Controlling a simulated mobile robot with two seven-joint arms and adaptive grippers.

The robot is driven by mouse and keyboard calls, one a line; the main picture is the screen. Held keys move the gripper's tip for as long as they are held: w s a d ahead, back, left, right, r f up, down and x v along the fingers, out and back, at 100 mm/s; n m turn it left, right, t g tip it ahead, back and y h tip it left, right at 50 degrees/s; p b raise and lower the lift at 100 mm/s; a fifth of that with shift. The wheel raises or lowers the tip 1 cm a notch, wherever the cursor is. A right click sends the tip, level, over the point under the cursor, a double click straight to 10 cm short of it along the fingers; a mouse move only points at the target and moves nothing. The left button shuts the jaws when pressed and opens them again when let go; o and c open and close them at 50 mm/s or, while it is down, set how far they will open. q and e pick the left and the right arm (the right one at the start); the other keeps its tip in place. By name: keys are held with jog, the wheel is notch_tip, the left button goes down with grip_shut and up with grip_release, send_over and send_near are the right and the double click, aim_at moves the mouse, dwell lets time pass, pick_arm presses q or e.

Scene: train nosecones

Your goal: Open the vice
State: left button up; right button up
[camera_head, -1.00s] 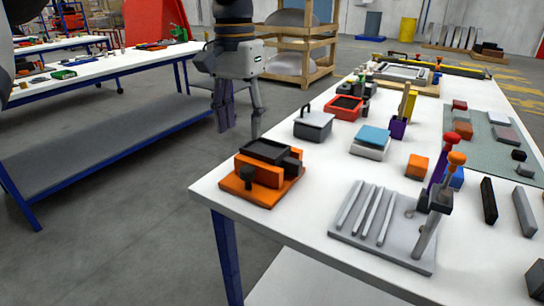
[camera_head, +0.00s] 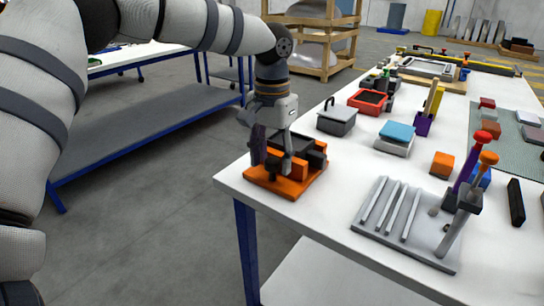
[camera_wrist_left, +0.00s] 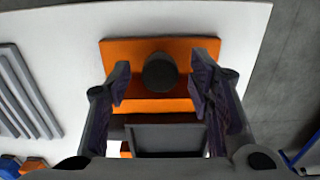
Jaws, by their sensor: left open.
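The vice has an orange base (camera_head: 290,188) with dark jaw parts on top and sits at the near left corner of the white table. In the left wrist view its orange base (camera_wrist_left: 135,49) and round dark knob (camera_wrist_left: 160,72) show. My left gripper (camera_head: 272,164) is over the knob end of the vice and hides the knob in the head view. In the left wrist view my left gripper (camera_wrist_left: 160,84) is open, with one finger on each side of the knob and gaps between. I cannot tell how low the fingertips are. My right gripper is not in view.
A grey ribbed plate (camera_head: 370,238) with upright orange- and red-topped tools stands right of the vice. A grey lidded box (camera_head: 336,122) and a red tray (camera_head: 369,101) stand behind it. Bare white tabletop (camera_head: 345,170) lies between them. The table edge is close on the left.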

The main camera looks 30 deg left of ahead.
pick_arm(q)
grip_shut()
jog(key=n, duration=0.3)
jog(key=shift+n, duration=2.2)
jog(key=shift+a, duration=0.1)
